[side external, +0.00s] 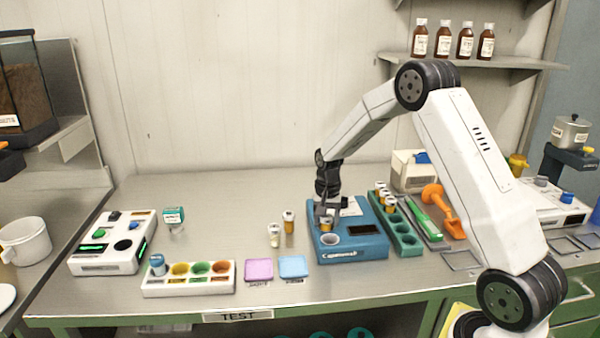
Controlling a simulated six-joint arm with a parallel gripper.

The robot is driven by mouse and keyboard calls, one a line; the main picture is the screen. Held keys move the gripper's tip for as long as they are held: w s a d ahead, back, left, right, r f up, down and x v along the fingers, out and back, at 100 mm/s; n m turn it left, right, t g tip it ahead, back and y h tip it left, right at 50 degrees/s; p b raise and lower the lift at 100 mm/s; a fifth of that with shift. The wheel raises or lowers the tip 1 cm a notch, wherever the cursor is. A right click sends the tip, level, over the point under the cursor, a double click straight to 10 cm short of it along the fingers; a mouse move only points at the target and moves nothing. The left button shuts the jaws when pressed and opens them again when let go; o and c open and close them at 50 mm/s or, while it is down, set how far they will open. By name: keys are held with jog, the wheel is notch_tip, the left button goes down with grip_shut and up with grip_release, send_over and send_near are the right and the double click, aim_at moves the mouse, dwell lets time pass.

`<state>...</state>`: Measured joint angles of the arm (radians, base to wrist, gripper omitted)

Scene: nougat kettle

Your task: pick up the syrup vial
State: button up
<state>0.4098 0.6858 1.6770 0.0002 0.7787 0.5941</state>
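My gripper (326,212) points down over the blue machine (350,250) labelled along its front. An amber vial (326,225) sits at the machine's top, right at my fingertips. I cannot tell whether the fingers touch it or how far apart they are. Another amber vial (289,222) with a pale cap stands upright on the table left of the machine. A pale whitish vial (274,236) stands beside it. No readable label shows which one is the syrup vial.
A white block with coloured wells (190,288), a purple pad (259,270) and a blue pad (293,267) lie along the front. A white control box (112,243) stands left. A green tray (427,218) and an orange tool (436,195) are right.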

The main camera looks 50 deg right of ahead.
grip_shut()
jog(key=shift+r, duration=0.2)
jog(key=shift+r, duration=0.55)
jog(key=s+a+r, duration=0.2)
jog(key=s+r, duration=0.3)
jog(key=s, duration=0.1)
jog(key=s+a+r, duration=0.2)
jog(key=s+r, duration=0.4)
jog(key=s, duration=0.1)
jog(key=shift+a+r, duration=0.25)
jog(key=shift+a, duration=0.05)
jog(key=shift+s, duration=0.1)
